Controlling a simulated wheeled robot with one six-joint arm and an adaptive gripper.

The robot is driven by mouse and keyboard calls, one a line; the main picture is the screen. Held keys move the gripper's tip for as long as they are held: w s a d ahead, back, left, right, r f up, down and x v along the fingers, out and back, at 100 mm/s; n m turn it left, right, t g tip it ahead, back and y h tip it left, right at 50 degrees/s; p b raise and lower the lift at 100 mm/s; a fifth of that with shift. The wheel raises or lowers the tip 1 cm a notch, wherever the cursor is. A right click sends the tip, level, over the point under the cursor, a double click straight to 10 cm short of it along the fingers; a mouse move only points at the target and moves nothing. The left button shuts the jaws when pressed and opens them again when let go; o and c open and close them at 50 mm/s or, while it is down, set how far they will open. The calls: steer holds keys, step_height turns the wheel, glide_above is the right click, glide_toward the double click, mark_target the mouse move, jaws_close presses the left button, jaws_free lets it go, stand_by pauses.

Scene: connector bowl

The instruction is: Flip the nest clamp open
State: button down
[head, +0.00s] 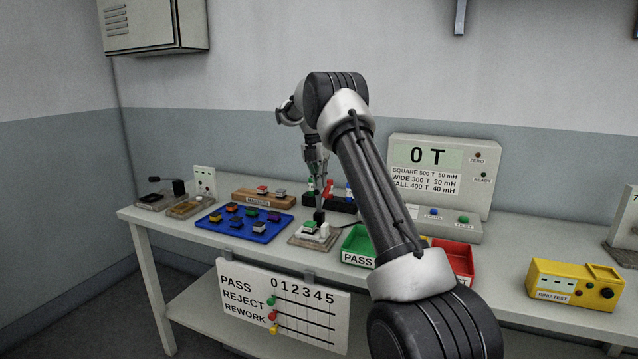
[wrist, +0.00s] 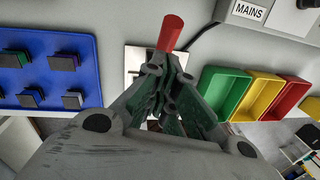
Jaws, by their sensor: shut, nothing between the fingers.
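The nest (head: 313,238) is a small pale plate on the bench with a green part and a white block on it. In the wrist view part of its plate (wrist: 136,58) shows behind my fingers. A red cylindrical handle (wrist: 171,32), which looks like the clamp's, stands up just beyond my fingers there. My gripper (head: 319,216) points down over the nest, shut and empty. In the wrist view my gripper (wrist: 167,80) covers most of the nest and the lower part of the handle, so I cannot tell whether it touches the handle.
A blue tray (head: 211,224) with several small parts lies left of the nest. A green PASS bin (head: 357,258) is close on the right, then yellow (wrist: 262,92) and red bins (wrist: 291,98). A wooden block (head: 245,198) and a black rack (head: 345,208) stand behind.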

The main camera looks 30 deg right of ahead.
steer(key=shift+w+d+f, duration=0.35)
steer(key=shift+w+d, duration=0.05)
steer(key=shift+d, duration=0.2)
stand_by(0.3)
